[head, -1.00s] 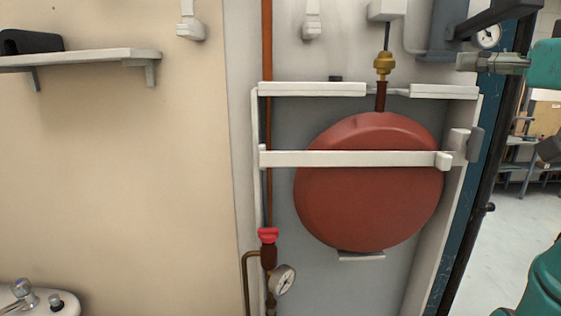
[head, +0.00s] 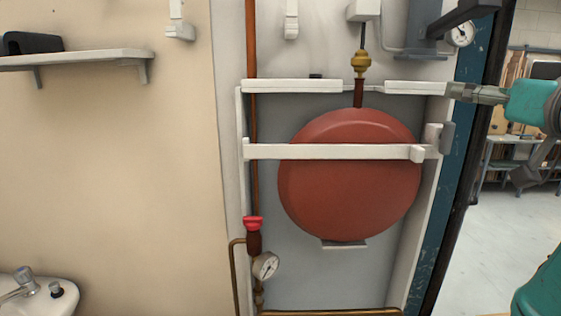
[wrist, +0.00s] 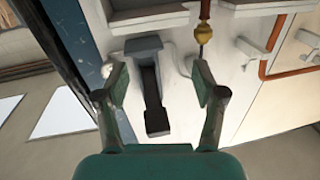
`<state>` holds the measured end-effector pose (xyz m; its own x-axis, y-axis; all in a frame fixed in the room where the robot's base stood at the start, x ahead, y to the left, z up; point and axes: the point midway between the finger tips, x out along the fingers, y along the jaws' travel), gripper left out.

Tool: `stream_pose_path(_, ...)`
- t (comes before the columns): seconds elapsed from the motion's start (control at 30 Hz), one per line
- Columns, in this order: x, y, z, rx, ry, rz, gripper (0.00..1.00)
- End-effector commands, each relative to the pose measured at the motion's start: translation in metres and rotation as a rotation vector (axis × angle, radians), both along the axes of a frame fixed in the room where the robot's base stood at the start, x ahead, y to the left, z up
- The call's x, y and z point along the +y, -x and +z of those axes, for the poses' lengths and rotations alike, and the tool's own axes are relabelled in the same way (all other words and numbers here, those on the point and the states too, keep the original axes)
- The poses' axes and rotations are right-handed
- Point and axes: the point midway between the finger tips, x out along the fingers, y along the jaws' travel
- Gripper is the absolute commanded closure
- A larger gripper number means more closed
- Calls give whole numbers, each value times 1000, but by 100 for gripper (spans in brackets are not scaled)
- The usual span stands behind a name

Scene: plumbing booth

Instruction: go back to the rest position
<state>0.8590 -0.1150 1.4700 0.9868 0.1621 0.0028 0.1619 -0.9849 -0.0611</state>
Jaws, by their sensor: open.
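My gripper (wrist: 160,95) shows in the wrist view with its two fingers spread apart and nothing between them. Behind the gap between them is a dark grey bracket (wrist: 155,118) on the booth wall, apart from the fingers as far as I can tell. In the head view only my teal arm shows at the right edge, with a grey part at its end near the top right corner of the white frame. The fingertips cannot be made out there.
A red round tank (head: 350,180) sits behind a white bar (head: 330,152) in the wall recess. A brass fitting (head: 360,63) is above it. A shelf (head: 90,58) and basin (head: 45,300) are further left. Open floor (head: 490,240) lies right.

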Motion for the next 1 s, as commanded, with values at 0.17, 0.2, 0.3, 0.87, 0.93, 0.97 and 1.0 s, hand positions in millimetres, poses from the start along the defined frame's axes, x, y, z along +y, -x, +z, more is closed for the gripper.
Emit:
stream_pose_path(0.17,0,-14,-33,9,-38,1,31)
stream_pose_path(0.2,0,-18,-43,10,-49,0,31)
stream_pose_path(0.3,1,-27,-72,16,-78,-2,31)
stream_pose_path(0.87,15,-43,-243,47,-209,-56,31)
stream_pose_path(0.93,18,-41,-265,53,-219,-65,31)
stream_pose_path(0.97,20,-40,-274,55,-224,-68,31)
stream_pose_path(1.0,21,-37,-286,59,-229,-74,31)
